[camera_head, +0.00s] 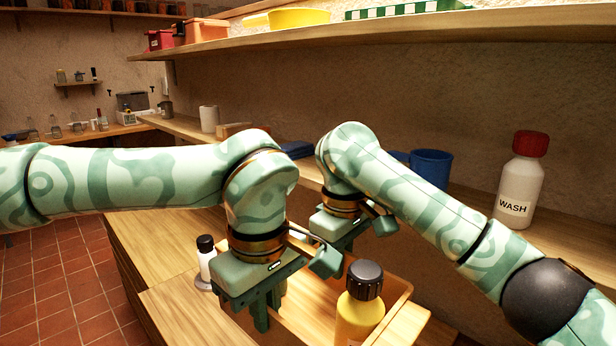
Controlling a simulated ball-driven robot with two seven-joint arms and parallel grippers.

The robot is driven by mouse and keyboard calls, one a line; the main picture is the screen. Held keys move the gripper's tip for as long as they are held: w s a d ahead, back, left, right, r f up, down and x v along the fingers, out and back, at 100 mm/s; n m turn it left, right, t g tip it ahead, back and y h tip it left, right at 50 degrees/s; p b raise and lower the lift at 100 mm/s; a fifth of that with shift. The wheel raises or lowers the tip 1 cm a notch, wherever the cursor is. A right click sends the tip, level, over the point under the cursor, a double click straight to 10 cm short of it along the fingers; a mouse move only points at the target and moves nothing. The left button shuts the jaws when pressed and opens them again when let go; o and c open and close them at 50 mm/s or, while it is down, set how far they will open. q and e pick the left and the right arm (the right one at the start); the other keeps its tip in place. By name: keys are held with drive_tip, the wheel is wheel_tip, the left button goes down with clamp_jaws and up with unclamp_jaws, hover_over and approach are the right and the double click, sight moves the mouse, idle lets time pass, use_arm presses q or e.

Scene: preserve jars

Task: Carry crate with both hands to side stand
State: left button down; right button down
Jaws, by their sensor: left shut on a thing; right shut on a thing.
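A wooden crate (397,290) is in the lower middle of the head view, cut off by the bottom edge. A yellow bottle with a black cap (359,318) stands upright in it. My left gripper (262,312) points down at the crate's left side and is shut on the crate. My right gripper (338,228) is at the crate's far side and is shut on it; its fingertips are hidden. I cannot tell whether the crate is lifted. I cannot tell for sure which surface is the side stand.
A wooden top (180,308) lies left of the crate, with a small black-capped bottle (206,262) close to my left gripper. A wash bottle (519,182) and blue cup (431,167) stand on the back ledge. A shelf (390,36) overhangs. Tiled floor (60,285) is clear.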

use_arm(q)
drive_tip(key=shift+s+r, duration=0.1)
drive_tip(key=shift+s, duration=0.2)
use_arm(e)
drive_tip(key=shift+s+a+r, duration=0.1)
drive_tip(key=shift+s+r, duration=0.05)
drive_tip(key=shift+s, duration=0.15)
